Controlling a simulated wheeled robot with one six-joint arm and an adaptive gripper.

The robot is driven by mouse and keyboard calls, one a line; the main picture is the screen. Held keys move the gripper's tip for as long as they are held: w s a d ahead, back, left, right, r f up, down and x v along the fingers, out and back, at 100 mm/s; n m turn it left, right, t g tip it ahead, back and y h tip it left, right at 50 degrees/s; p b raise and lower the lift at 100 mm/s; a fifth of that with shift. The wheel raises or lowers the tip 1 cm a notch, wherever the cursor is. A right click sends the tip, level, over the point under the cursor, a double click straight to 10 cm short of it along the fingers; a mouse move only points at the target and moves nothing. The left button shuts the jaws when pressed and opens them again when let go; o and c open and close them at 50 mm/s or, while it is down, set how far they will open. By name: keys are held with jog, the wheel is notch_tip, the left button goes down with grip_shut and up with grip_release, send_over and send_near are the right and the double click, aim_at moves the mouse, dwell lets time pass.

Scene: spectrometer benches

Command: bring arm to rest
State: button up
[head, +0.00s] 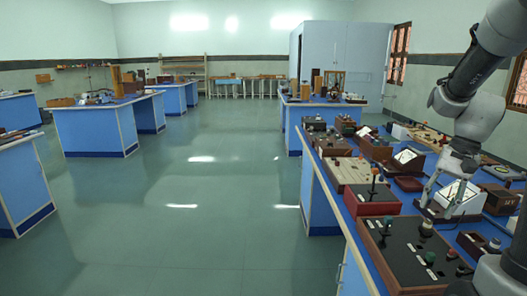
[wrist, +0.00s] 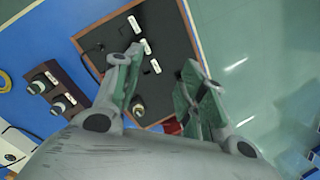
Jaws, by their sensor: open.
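My arm reaches in from the right of the head view, and my gripper (head: 444,200) hangs over the right-hand blue bench. Its fingers are spread and nothing is between them. In the wrist view my gripper (wrist: 162,88) shows two green-padded fingers with a gap over a wood-edged black panel box (wrist: 165,38). What looks like the same box (head: 395,262) sits at the near end of the bench in the head view. I cannot tell the gripper's exact height above the bench.
A red box (head: 372,208), a white-faced meter (head: 458,195) and a small two-knob box (head: 478,244) crowd the bench near my gripper. More instruments stand farther back. The green floor (head: 200,220) left of the bench is clear. Other blue benches (head: 95,130) stand at the left.

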jog(key=s+a+r+n+t+h, duration=0.1)
jog(key=s+a+r+n+t, duration=0.1)
jog(key=s+a+r+n, duration=0.2)
jog(key=s+a+r+n+t+h, duration=0.1)
jog(key=s+a+r+n+t, duration=0.2)
jog(key=s, duration=0.7)
jog(key=shift+a+r+n+h, duration=0.45)
jog(key=shift+r+n, duration=0.25)
jog(key=shift+r, duration=0.35)
